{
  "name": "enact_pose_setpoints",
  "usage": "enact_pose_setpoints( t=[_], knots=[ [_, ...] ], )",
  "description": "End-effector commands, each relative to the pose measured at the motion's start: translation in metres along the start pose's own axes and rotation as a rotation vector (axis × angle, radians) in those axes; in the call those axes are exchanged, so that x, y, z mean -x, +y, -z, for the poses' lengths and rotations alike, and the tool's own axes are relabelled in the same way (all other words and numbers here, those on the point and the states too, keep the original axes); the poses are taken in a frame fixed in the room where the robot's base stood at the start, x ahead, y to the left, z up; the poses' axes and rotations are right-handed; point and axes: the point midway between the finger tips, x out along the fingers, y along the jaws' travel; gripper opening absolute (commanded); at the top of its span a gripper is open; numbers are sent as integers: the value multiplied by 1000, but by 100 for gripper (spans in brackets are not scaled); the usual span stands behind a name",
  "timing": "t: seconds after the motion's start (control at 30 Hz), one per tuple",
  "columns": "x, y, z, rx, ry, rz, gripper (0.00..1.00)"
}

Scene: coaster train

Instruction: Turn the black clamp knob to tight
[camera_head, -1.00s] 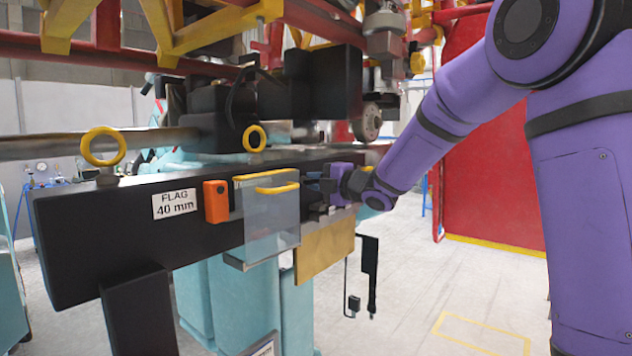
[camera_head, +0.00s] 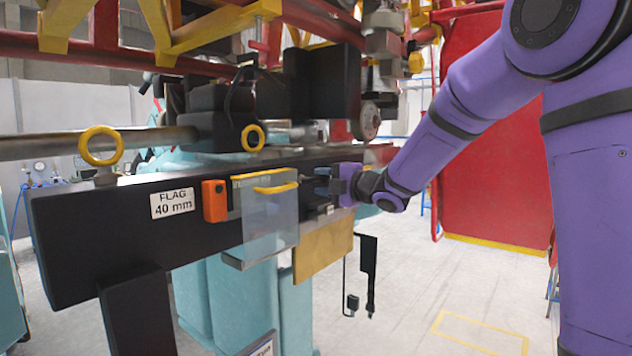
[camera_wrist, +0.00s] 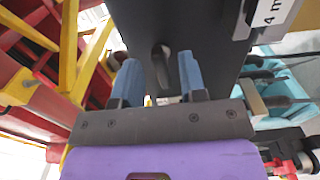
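A dark elongated knob (camera_wrist: 162,66), which looks like the black clamp knob, sticks out from the face of the black beam (camera_wrist: 205,30) in the wrist view. My gripper (camera_wrist: 158,60) is open, with its two blue fingertips apart, one to each side of the knob in the picture. Gaps show between the knob and both fingers, and I see no contact. In the head view my gripper (camera_head: 320,180) is at the right part of the black beam (camera_head: 110,230), just right of the clear panel. The knob cannot be made out there.
A clear panel with a yellow edge (camera_head: 270,220), an orange box (camera_head: 214,200) and a "FLAG 40 mm" label (camera_head: 172,203) are on the beam. A tan plate (camera_head: 323,248) and a black cabled piece (camera_head: 368,270) hang below. Open floor (camera_head: 420,310) lies right.

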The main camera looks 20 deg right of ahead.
Motion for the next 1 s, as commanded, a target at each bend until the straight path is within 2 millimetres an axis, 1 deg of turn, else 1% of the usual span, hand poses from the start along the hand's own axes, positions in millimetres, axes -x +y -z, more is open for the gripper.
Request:
enact_pose_setpoints(
  t=[0.03,0.2,0.3,0.4,0.5,0.6,1.0],
  knots=[
    [11,1,-1,0,-3,-1,38],
    [43,0,-1,-1,-3,-1,38],
    [59,0,0,-1,-2,0,38],
    [70,0,0,0,-1,0,38],
    [77,0,0,-1,-1,1,38],
    [80,-1,0,-2,-1,1,38],
    [81,0,0,-2,0,1,38]
  ],
)
